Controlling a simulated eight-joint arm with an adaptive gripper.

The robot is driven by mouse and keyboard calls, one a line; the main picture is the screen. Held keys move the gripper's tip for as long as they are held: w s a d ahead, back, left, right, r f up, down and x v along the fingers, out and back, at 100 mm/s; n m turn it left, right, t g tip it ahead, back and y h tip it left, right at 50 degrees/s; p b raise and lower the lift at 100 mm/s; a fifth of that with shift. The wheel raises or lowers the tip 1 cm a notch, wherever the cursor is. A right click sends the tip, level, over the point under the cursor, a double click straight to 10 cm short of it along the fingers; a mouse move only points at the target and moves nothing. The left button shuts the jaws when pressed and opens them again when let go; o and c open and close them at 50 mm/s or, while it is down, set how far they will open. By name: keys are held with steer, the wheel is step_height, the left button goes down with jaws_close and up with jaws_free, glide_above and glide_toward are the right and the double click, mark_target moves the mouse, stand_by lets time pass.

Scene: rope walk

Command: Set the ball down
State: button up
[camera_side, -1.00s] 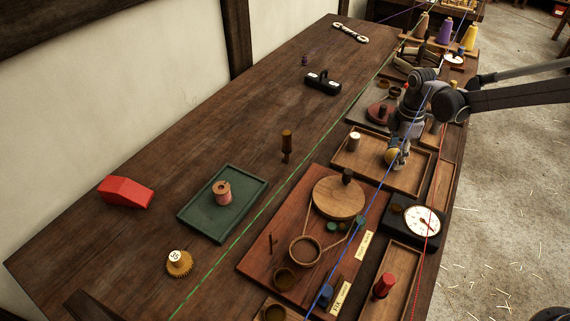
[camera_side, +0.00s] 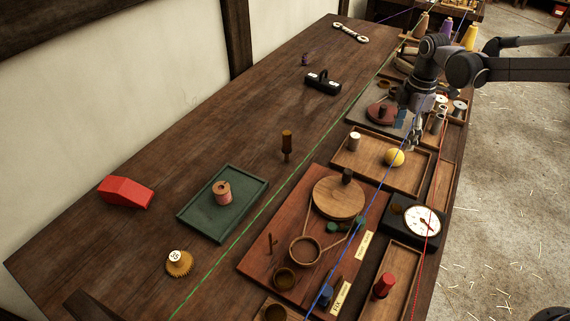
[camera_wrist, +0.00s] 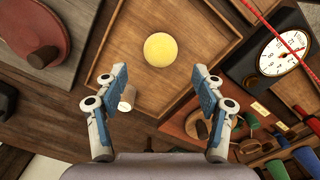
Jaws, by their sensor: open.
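The yellow ball (camera_side: 394,158) rests in a shallow wooden tray (camera_side: 372,177), toward its right side. It also shows in the wrist view (camera_wrist: 160,49), ahead of my fingers and clear of both. My gripper (camera_side: 414,141) is just above and behind the ball in the side view. In the wrist view my gripper (camera_wrist: 162,82) has its two blue-padded fingers wide apart with nothing between the tips. A small pale cylinder (camera_side: 354,141) stands in the same tray at the left, and in the wrist view it (camera_wrist: 127,97) is beside the left finger.
A dial gauge (camera_side: 421,222) stands to the right of the tray. A red-brown board (camera_side: 290,215) with a round wooden disc (camera_side: 338,198) is in front. A blue cord and a red cord run past the tray. The table's left part is largely open.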

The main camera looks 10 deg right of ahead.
mark_target(398, 152)
step_height(398, 152, up, 3)
steer(key=shift+f, duration=0.1)
steer(key=s+d+r+m+t, duration=0.1)
steer(key=s+r+m+t, duration=0.1)
steer(key=s+r+m, duration=0.3)
steer(key=s+d+r+m+t, duration=0.1)
steer(key=s+m+t, duration=0.3)
steer(key=s+m, duration=0.6)
steer(key=s+d, duration=0.1)
steer(key=s, duration=0.7)
steer(key=shift+r+t, duration=0.4)
steer(key=shift+o, duration=0.7)
steer(key=shift+s+f+m, duration=0.3)
steer(key=shift+s+m, duration=0.1)
steer(key=shift+s, duration=0.05)
steer(key=shift+w, duration=0.1)
